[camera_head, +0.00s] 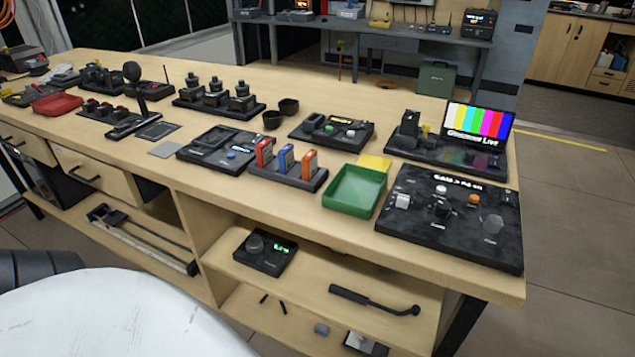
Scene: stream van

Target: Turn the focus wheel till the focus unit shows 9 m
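A black unit (265,252) with a round dark knob (255,243) and a small green lit display (282,247) sits on the upper open shelf under the bench top. It may be the focus unit and its wheel; no label on it is legible, and the display is too small to read. Another black unit (332,131) with a small yellow lit display, a green button and knobs stands on the bench top. I cannot tell from the picture which one is the focus unit. Neither of my grippers is in view.
A black panel (400,235) with knobs stands at the bench's front right corner, beside a green tray (341,205). A colour-bar screen (477,128) stands behind. A black handled tool (375,300) lies right of the shelf unit. The bench top (300,225) overhangs the shelf.

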